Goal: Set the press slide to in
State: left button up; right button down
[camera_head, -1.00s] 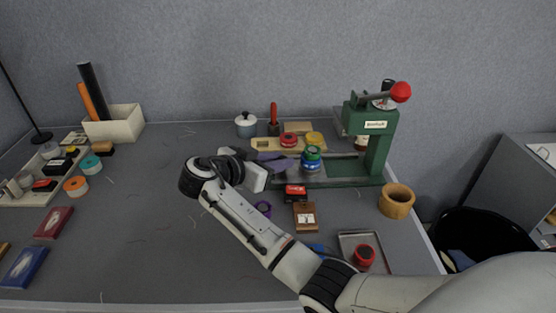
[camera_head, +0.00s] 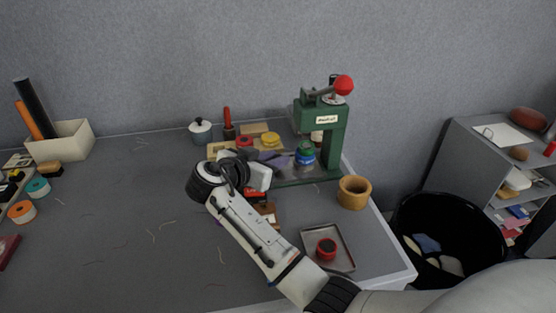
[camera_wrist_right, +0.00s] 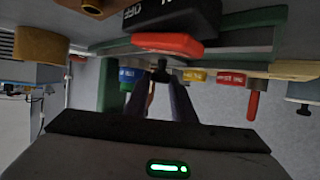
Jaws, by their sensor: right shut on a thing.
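The green press (camera_head: 333,135) with its red-knobbed lever stands at the table's far right. Its slide carries a blue and green round piece (camera_head: 305,153), now just left of and partly below the press head. My right gripper (camera_head: 282,161) is at the slide's left end. In the right wrist view its fingers (camera_wrist_right: 168,98) are shut on a small dark knob (camera_wrist_right: 160,73), which looks like the slide's handle. The blue piece also shows there (camera_wrist_right: 130,75), just beyond the knob. The slide plate is largely hidden by my gripper. My left gripper is not in view.
A red and black box (camera_head: 255,195) sits close under my right wrist; in the wrist view its red part (camera_wrist_right: 168,43) is near the fingers. Ink pots (camera_head: 270,139) stand behind.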

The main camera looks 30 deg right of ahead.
jog(key=c, duration=1.5)
grip_release()
jog(key=shift+s+d, duration=0.15)
jog(key=shift+d, duration=0.15)
jog(key=shift+a, duration=0.15)
jog(key=shift+a+r, duration=0.15)
jog(key=shift+a, duration=0.15)
jog(key=v, duration=0.8)
jog(key=shift+s+a, duration=0.15)
jog(key=shift+a, duration=0.1)
jog(key=shift+s+a+r+b, duration=0.2)
jog(key=shift+a+r+b, duration=0.1)
jog(key=shift+a, duration=0.05)
